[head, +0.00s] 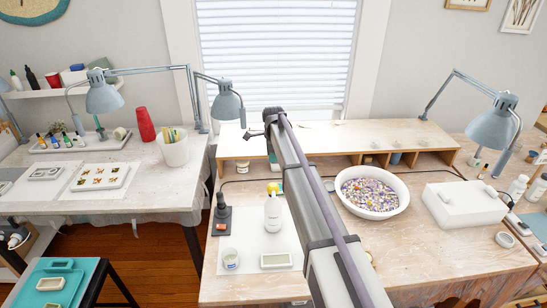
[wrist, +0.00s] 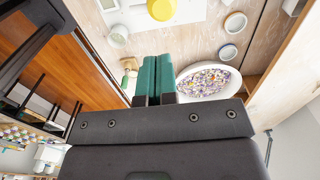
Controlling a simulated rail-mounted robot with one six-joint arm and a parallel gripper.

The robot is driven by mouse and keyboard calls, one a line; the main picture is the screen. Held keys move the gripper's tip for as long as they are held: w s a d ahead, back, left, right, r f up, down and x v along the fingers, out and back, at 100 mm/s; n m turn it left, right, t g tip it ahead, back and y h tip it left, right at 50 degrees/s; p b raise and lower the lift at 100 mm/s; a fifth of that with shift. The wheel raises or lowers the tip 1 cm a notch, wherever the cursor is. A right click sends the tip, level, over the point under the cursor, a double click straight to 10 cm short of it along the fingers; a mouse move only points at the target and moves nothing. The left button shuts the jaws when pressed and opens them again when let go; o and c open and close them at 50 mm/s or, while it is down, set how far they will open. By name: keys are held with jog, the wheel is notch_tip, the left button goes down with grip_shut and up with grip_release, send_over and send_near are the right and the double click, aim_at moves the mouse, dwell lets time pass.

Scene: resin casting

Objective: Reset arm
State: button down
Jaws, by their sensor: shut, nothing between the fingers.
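My arm reaches from the bottom of the head view up over the workbench (head: 420,262), its far end raised near the back shelf. My gripper (wrist: 156,60) shows in the wrist view with its two green fingers together and nothing between them. It is in the air, apart from the bench and the objects on it. In the head view the fingers cannot be made out behind the arm's end.
A white bowl of colourful bits (head: 372,212) stands right of my arm; it also shows in the wrist view (wrist: 236,80). A white box (head: 465,206) is further right. A white bottle (head: 273,214) and a dark bottle (head: 221,218) stand left. Lamps (head: 493,130) flank the bench.

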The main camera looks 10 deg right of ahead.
jog(key=s+f+n+b, duration=0.3)
jog(key=s+n, duration=0.3)
jog(key=s, duration=0.7)
jog(key=s+f+n+b, duration=0.4)
jog(key=s+n, duration=0.2)
jog(key=s, duration=0.8)
jog(key=s+f+n+b, duration=0.4)
jog(key=s+n, duration=0.3)
jog(key=s, duration=0.7)
jog(key=shift+f, duration=0.1)
